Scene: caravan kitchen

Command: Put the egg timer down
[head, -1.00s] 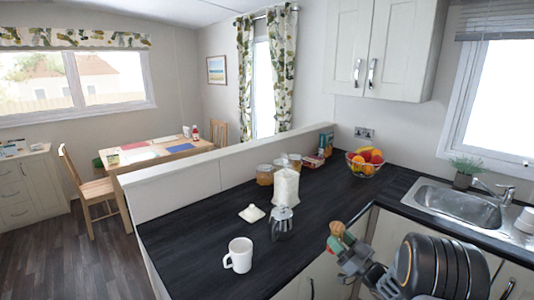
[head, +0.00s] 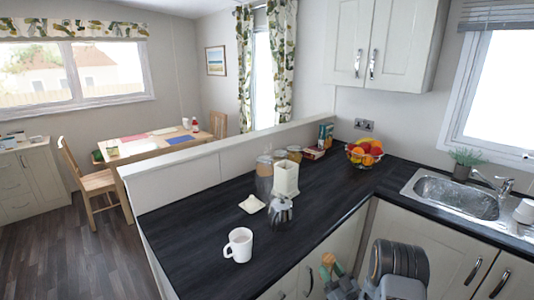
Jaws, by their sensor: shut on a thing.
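My gripper (head: 329,270) is low in the head view, in front of the counter's front edge and the cabinet doors below it. It is shut on a small brown-orange thing, which I take to be the egg timer (head: 328,259). Only its rounded top shows above the greenish fingers; the rest is hidden. The dark worktop (head: 195,225) lies behind and to the left of my gripper. I cannot see the timer touching it.
A white mug (head: 239,245), a moka pot (head: 281,212), a small white lidded dish (head: 252,204) and a cream canister (head: 286,178) stand on the worktop. A fruit bowl (head: 365,155) stands at the back corner, with the sink (head: 455,200) to the right. The worktop's left front is clear.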

